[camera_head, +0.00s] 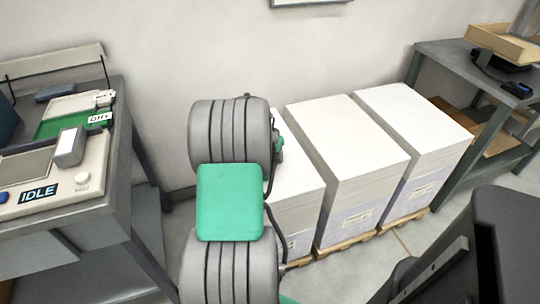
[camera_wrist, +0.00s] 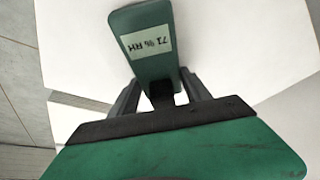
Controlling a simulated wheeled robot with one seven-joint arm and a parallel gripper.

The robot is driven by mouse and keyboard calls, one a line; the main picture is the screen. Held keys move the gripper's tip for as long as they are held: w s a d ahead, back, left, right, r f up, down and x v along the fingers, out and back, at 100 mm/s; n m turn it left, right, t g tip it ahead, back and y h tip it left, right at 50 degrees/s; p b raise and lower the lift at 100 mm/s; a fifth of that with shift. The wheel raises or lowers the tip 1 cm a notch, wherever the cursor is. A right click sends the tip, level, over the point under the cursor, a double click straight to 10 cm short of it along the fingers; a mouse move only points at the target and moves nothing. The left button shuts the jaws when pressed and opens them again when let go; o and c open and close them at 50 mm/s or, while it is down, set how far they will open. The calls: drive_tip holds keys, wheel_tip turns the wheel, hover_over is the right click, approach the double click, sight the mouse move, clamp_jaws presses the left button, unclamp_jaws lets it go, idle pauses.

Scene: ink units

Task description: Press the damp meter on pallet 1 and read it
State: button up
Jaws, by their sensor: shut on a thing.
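In the wrist view the damp meter (camera_wrist: 172,63) is a green hand-held body with a pale display (camera_wrist: 148,41) that reads 71 % RH, upside down in the picture. My gripper (camera_wrist: 160,93) is shut on it. The meter is over a white paper stack; whether it touches the paper is hidden. In the head view three white stacks stand on wooden pallets. My arm covers part of the left stack (camera_head: 298,185), and the gripper and meter are mostly hidden behind it. The pallet labels are too small to read.
The middle stack (camera_head: 345,140) and right stack (camera_head: 415,125) stand close beside it. At left is a bench with a panel reading IDLE (camera_head: 38,194) and a DRY tag (camera_head: 99,118). A dark bench (camera_head: 440,50) with a wooden tray (camera_head: 505,42) stands at right.

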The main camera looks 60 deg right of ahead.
drive_tip(key=shift+r+p, duration=1.7)
drive_tip(key=shift+r, duration=1.35)
drive_tip(key=shift+f, duration=0.1)
